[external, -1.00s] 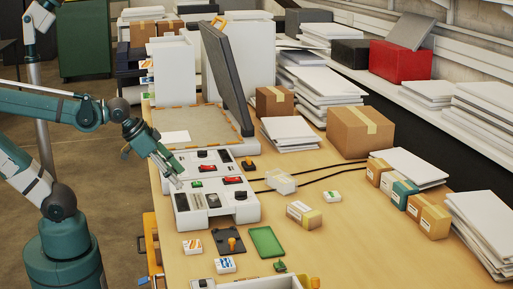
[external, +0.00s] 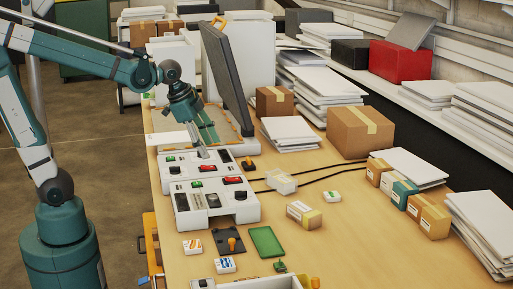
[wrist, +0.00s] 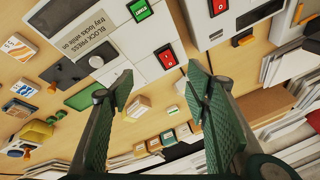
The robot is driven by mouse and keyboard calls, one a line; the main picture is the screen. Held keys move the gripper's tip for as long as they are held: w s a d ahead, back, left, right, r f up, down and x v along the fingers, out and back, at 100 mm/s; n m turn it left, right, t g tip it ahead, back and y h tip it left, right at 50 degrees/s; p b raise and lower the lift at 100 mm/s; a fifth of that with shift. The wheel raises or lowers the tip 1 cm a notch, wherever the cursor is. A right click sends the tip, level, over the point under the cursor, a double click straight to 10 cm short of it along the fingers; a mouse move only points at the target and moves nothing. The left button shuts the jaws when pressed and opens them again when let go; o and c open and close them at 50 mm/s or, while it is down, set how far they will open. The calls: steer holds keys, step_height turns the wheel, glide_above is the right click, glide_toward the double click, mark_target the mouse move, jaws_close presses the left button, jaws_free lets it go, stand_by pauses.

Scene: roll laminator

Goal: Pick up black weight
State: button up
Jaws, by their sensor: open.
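No object is clearly marked as the black weight. A small black block with an orange top (external: 248,163) stands on the table right of the white press units; a small black and orange piece also shows at the top of the wrist view (wrist: 243,39). A flat black plate with an orange knob (external: 229,241) lies nearer the front, left of a green tray. My gripper (external: 203,152) is above the white control units, left of the small black block and apart from it. In the wrist view my gripper (wrist: 163,85) has its green fingers apart with nothing held between them.
White control units (external: 212,206) with switches stand below my gripper. A dark upright panel (external: 229,80) rises behind it. Black cables, a clear box (external: 281,182) and cartons (external: 360,133) are to the right. Bare table lies at the front right.

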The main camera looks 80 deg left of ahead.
steer(key=w+a+m+g+p, duration=0.1)
steer(key=w+a+m+p, duration=0.25)
steer(key=w+a, duration=0.4)
steer(key=m+g+p, duration=0.4)
steer(key=m+p, duration=0.5)
steer(key=p, duration=0.1)
glide_above(248, 158)
steer(key=shift+n+h, duration=0.25)
steer(key=shift+h, duration=0.05)
step_height(248, 158, down, 12)
steer(key=shift+w+d+r, duration=0.15)
steer(key=shift+r, duration=0.05)
steer(key=shift+a+f, duration=0.25)
steer(key=shift+f, duration=0.05)
steer(key=shift+f, duration=0.1)
steer(key=shift+f, duration=1.2)
steer(key=shift+f, duration=2.6)
